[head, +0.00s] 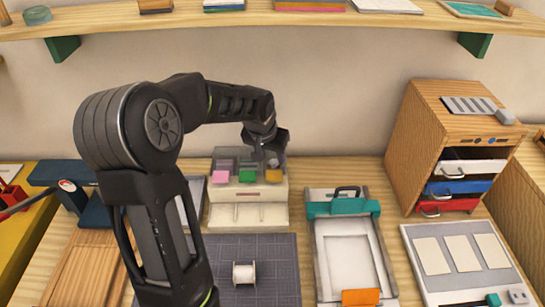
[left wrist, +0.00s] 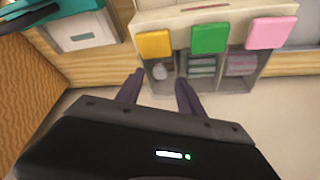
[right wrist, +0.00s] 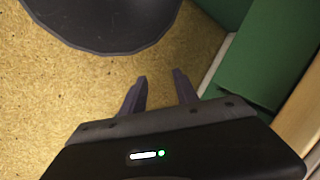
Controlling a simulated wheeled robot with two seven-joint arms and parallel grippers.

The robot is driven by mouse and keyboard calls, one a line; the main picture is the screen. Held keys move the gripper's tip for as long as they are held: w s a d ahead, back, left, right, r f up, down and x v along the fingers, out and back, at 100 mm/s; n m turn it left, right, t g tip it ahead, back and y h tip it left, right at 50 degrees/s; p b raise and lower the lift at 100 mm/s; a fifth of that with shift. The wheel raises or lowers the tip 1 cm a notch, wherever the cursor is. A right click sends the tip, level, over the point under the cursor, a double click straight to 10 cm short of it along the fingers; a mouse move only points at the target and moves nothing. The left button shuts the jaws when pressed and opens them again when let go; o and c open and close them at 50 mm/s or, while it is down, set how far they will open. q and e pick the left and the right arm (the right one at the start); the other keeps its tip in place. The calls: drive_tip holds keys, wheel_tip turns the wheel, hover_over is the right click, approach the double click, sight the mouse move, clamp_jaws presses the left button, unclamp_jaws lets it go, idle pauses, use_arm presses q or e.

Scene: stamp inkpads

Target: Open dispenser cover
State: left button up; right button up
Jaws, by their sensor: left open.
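The dispenser (head: 247,192) is a cream box at the back of the table with grey compartments. Pink (head: 220,177), green (head: 247,176) and orange (head: 273,175) square tabs line its front edge. In the left wrist view, the orange tab (left wrist: 154,44), green tab (left wrist: 209,38) and pink tab (left wrist: 271,32) front three compartments. The orange one holds a rounded pale item; the others hold stacked items. My left gripper (left wrist: 158,88) is open and empty, its fingers over the back of the orange-tab compartment. My right gripper (right wrist: 160,88) is open and empty, outside the head view.
A teal-clamped tray (head: 345,250) and a wooden drawer cabinet (head: 440,130) stand to the right. A dark grid mat (head: 275,280) with a white spool (head: 244,273) lies in front. A shelf (head: 330,19) runs above. In the right wrist view, a green object (right wrist: 270,70) is beside my fingers.

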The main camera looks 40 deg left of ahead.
sight(273, 154)
use_arm(q)
drive_tip(key=shift+x, duration=1.2)
drive_tip(key=shift+c, duration=0.2)
clamp_jaws()
idle(0.4)
